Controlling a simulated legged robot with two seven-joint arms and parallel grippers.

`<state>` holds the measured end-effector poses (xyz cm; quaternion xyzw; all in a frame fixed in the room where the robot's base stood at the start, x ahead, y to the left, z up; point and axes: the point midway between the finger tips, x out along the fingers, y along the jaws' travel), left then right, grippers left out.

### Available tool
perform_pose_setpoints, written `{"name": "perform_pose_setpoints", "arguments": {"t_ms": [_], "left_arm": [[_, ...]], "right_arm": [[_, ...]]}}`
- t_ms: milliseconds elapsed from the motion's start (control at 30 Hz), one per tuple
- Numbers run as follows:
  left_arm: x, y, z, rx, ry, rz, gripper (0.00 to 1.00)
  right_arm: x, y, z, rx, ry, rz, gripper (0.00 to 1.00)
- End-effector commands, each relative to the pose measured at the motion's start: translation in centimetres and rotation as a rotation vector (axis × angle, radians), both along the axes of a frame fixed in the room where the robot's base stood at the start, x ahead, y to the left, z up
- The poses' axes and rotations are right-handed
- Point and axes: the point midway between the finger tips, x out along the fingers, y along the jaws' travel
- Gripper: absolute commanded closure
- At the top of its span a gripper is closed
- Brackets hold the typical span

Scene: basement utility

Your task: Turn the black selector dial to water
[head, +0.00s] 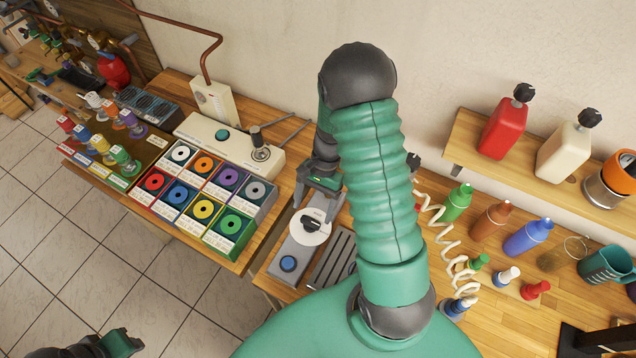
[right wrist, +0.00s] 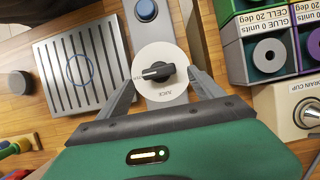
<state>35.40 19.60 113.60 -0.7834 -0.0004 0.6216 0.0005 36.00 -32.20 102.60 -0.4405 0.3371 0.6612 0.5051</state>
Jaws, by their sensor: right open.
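The black selector dial (head: 311,225) sits on a round white plate on a grey dispenser base (head: 303,253). In the right wrist view the black dial (right wrist: 158,72) lies roughly sideways, with a pale line on its left part. The white plate (right wrist: 170,92) reads JUICE at the bottom; a small label at its left is too small to read surely. My right gripper (head: 319,192) is open above the plate. In the right wrist view its fingers (right wrist: 162,76) stand either side of the dial, apart from it. My left gripper (head: 122,345) is at the lower left, partly cut off.
A blue button (head: 288,263) is on the same base, with a slotted drip tray (head: 338,262) beside it. Coloured boxes with round holes (head: 203,203) stand left. Bottles (head: 493,218) and a coiled white hose (head: 440,230) are right. My right arm hides the middle.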

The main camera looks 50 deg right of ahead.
Motion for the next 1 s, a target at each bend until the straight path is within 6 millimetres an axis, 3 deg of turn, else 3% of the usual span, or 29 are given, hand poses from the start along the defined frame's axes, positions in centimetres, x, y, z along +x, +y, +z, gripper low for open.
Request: {"name": "perform_pose_setpoints", "arguments": {"t_ms": [300, 433, 600, 1000], "left_arm": [[0.0, 0.0, -1.6, 0.000, 0.000, 0.000, 0.64], [0.0, 0.0, -1.8, 0.000, 0.000, 0.000, 0.64], [0.0, 0.0, -1.9, 0.000, 0.000, 0.000, 0.64], [0.0, 0.0, -1.9, 0.000, 0.000, 0.000, 0.64]], "right_arm": [[1.2, -3.6, 8.4, -0.004, -0.005, 0.001, 0.24], [1.4, -4.5, 10.7, -0.003, -0.002, 0.001, 0.24], [1.5, -4.9, 12.0, -0.001, 0.002, 0.001, 0.24], [1.5, -4.8, 12.0, -0.001, 0.001, 0.003, 0.24]]}}
